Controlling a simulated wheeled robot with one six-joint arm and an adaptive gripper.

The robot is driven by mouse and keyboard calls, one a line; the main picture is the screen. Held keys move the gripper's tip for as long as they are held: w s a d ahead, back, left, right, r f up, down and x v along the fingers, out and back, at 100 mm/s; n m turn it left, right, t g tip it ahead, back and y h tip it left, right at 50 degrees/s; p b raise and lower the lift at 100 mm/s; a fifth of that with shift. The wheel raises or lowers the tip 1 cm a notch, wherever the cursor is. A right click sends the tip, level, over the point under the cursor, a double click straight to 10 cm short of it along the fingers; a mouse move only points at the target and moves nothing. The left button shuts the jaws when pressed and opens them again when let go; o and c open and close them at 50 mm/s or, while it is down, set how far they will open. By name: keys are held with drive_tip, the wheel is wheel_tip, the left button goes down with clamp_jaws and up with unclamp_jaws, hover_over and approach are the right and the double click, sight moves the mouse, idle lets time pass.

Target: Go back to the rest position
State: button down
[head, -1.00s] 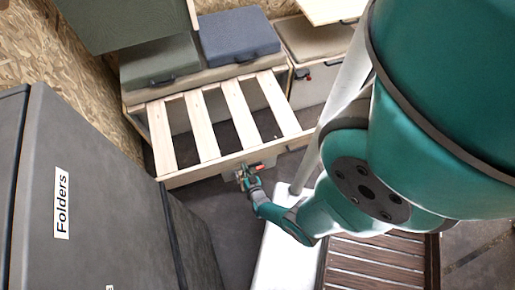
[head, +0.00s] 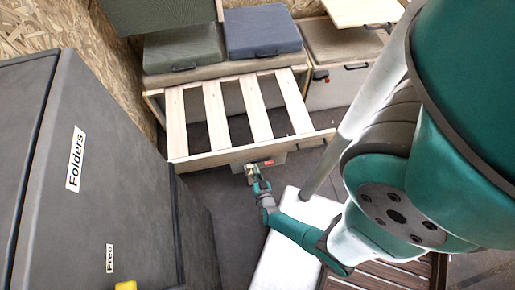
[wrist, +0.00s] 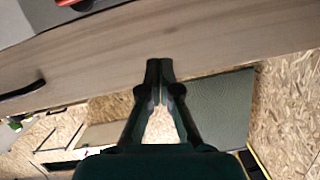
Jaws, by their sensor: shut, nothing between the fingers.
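My gripper (head: 251,172) is at the front board of the slatted wooden bench frame (head: 205,158) in the head view, close to a small red part on that board. I cannot tell from this view whether it touches the board. In the wrist view my gripper (wrist: 160,66) has its two dark fingertips together, with nothing between them. A brown wooden board (wrist: 215,38) spans the wrist view behind the fingertips.
A dark grey cabinet labelled Folders (head: 120,180) stands close on the left. A green cushion (head: 183,47) and a blue cushion (head: 262,32) lie behind the slats. A slatted brown surface (head: 375,278) is at the lower right. Grey floor (head: 225,205) shows between cabinet and bench.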

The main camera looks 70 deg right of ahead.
drive_tip(key=shift+v, duration=1.45)
drive_tip(key=s+a+r+n+t+y, duration=0.35)
drive_tip(key=a+r, duration=0.35)
drive_tip(key=r, duration=0.3)
drive_tip(key=s+a+r+n+t+y, duration=0.2)
drive_tip(key=s+a+r+n+y, duration=0.15)
drive_tip(key=a+r, duration=0.5)
drive_tip(key=s+a+r+n+y, duration=0.2)
drive_tip(key=r+n, duration=0.1)
drive_tip(key=r, duration=1)
drive_tip(key=s+a+r+n+y, duration=0.2)
drive_tip(key=r+n+y, duration=0.1)
drive_tip(key=r, duration=1)
drive_tip(key=shift+s+a+r, duration=0.25)
